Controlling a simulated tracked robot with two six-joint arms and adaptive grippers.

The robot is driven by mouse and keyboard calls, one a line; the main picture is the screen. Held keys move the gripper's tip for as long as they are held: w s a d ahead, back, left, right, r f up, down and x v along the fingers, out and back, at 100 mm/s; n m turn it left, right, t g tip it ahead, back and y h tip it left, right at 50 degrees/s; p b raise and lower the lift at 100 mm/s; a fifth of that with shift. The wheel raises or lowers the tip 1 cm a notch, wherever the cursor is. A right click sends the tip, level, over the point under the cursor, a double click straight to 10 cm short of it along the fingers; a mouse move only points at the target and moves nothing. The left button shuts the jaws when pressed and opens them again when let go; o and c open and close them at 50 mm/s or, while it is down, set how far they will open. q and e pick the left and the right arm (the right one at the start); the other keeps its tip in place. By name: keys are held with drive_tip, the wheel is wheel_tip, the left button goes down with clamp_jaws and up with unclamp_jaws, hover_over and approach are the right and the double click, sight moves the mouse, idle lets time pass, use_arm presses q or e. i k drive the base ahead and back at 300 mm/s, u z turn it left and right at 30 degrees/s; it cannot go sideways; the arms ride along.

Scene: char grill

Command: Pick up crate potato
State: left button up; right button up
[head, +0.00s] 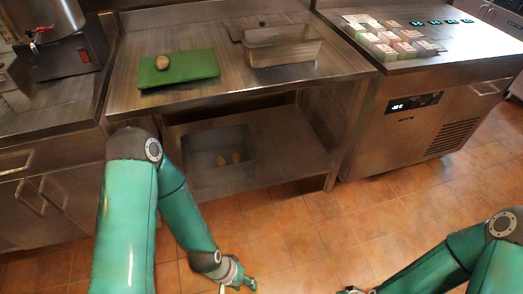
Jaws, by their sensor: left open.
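A grey crate (189,178) stands on the lower shelf of the steel table. A few small tan potatoes (236,157) lie inside it. Another potato (162,62) lies on the green cutting board (195,70) on the tabletop. My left gripper (240,285) is low at the bottom centre, over the tiled floor, in front of the shelf and apart from the crate. It is open, with its tips partly cut off by the picture edge. My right gripper (352,291) is barely visible at the bottom edge, and its jaws cannot be made out.
A steel tray (283,46) stands on the tabletop (222,88), with a small round item (262,24) behind it. A refrigerated counter with several containers (390,50) is at right. The tabletop is above the crate, and the shelf right of the crate is bare.

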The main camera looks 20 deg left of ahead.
sight(236, 157)
drive_tip(key=z, duration=0.15)
drive_tip(key=i, duration=0.8)
drive_tip(key=u, duration=0.55)
drive_tip(key=i, duration=0.65)
drive_tip(key=u, duration=0.5)
drive_tip(key=k, duration=0.85)
drive_tip(key=u, duration=0.2)
drive_tip(key=i, duration=0.9)
drive_tip(key=z, duration=0.05)
